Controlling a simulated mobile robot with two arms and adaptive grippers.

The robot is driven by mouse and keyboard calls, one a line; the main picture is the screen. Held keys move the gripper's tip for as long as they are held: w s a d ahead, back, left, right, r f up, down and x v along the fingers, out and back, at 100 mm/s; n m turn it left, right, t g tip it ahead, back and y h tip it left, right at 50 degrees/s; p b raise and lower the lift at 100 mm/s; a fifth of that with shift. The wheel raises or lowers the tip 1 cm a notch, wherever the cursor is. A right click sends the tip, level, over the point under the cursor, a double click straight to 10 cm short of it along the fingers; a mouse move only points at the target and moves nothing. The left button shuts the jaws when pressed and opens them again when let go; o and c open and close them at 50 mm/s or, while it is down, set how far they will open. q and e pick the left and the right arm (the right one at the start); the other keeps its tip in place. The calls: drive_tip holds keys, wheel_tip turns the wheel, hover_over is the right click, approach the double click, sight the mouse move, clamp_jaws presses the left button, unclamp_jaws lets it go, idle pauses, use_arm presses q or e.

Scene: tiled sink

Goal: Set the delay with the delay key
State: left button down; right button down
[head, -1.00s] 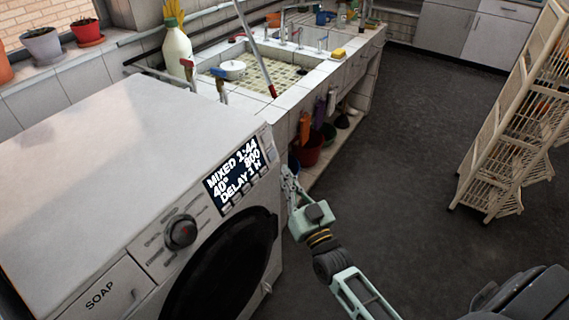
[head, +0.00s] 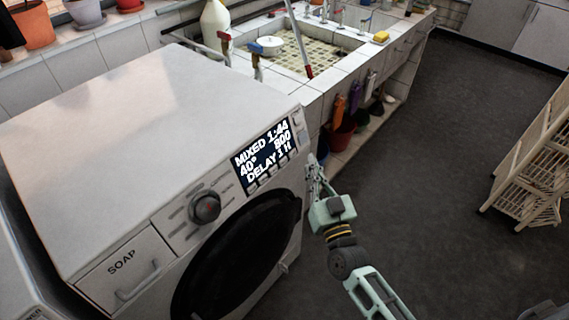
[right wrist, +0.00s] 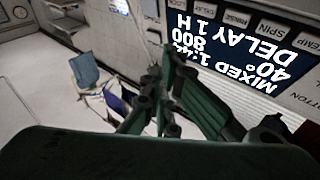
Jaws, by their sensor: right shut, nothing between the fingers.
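The white washing machine (head: 130,120) stands at the left of the head view. Its dark display (head: 266,156) reads MIXED 1:44, 40°, 800, DELAY 1 H. A row of small keys (head: 270,176) runs along the display's lower edge; their labels are too small to read there. In the right wrist view the display (right wrist: 240,40) is upside down, with the SPIN key label (right wrist: 270,29) beside it. My left gripper is out of view.
A round knob (head: 205,208), a SOAP drawer (head: 125,268) and the dark door (head: 235,260) are on the machine's front. A tiled sink (head: 300,55) stands behind. A wooden rack (head: 535,160) is at the right. The dark floor between is clear.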

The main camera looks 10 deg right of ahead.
sight(284, 161)
drive_tip(key=w+a+f+b, duration=0.2)
drive_tip(key=w+a, duration=0.1)
drive_tip(key=w, duration=0.2)
drive_tip(key=shift+a+b, duration=0.3)
drive_tip(key=shift+a, duration=0.1)
drive_tip(key=shift+s, duration=0.1)
idle(0.9)
drive_tip(key=shift+w+a+f, duration=0.15)
drive_tip(key=shift+w+a, duration=0.1)
drive_tip(key=shift+w, duration=0.1)
drive_tip(key=shift+w+a+f, duration=0.15)
drive_tip(key=shift+w+a, duration=0.05)
drive_tip(key=shift+w, duration=0.05)
idle(0.8)
idle(0.4)
drive_tip(key=shift+s+d+r+p, duration=0.25)
drive_tip(key=shift+s+d+p, duration=0.15)
drive_tip(key=shift+s, duration=0.2)
